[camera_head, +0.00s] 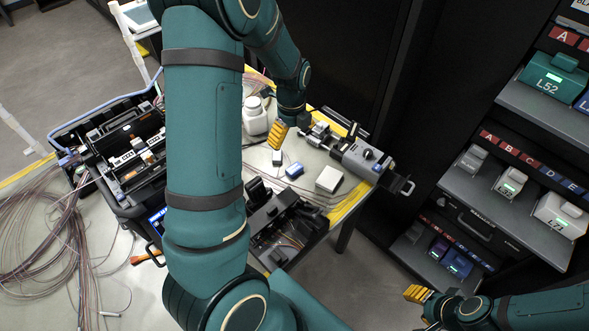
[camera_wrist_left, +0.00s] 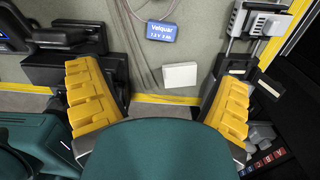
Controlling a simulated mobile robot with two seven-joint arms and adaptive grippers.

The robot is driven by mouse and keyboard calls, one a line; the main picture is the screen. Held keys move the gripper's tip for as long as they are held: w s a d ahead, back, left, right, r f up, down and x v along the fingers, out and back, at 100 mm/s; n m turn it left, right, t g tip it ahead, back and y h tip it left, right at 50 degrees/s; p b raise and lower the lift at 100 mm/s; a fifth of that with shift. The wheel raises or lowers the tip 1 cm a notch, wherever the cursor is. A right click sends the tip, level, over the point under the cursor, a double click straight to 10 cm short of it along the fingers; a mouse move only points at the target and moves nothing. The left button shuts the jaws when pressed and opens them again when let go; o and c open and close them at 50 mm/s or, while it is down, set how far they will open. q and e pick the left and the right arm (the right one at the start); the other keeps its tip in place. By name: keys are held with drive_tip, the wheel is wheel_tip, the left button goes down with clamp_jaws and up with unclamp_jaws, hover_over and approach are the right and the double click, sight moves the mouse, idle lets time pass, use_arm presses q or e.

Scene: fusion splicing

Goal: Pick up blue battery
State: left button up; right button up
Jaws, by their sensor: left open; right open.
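The blue battery (camera_head: 294,170) lies flat on the table in the head view, just to the left of a white box (camera_head: 329,179). In the left wrist view the blue battery (camera_wrist_left: 160,31) shows white lettering reading "Velquar" near the top edge. My left gripper (camera_head: 278,135) is above the table, up and slightly left of the battery in the head view. In the left wrist view its yellow fingers (camera_wrist_left: 162,78) are spread wide and empty, with the battery beyond the tips. My right gripper (camera_head: 417,293) is low at the right, open and away from the table.
A grey device (camera_head: 361,158) stands right of the battery, near the yellow-striped table edge. A black open case (camera_head: 283,222) lies in front. A white bottle (camera_head: 256,117) stands behind left. A tool case (camera_head: 128,152) and coiled cables (camera_head: 40,235) are at left. Shelves (camera_head: 515,190) stand right.

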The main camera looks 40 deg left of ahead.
use_arm(q)
drive_tip(key=b, duration=0.2)
hover_over(294, 168)
drive_tip(key=f, duration=0.9)
drive_tip(key=shift+s+a+f, duration=0.15)
drive_tip(key=shift+a, duration=0.05)
drive_tip(key=f, duration=0.2)
drive_tip(key=f+b, duration=0.1)
drive_tip(key=f, duration=0.1)
drive_tip(key=shift+w+d, duration=0.2)
drive_tip(key=shift+d, duration=0.05)
drive_tip(key=shift+f, duration=0.6)
drive_tip(key=c, duration=1.3)
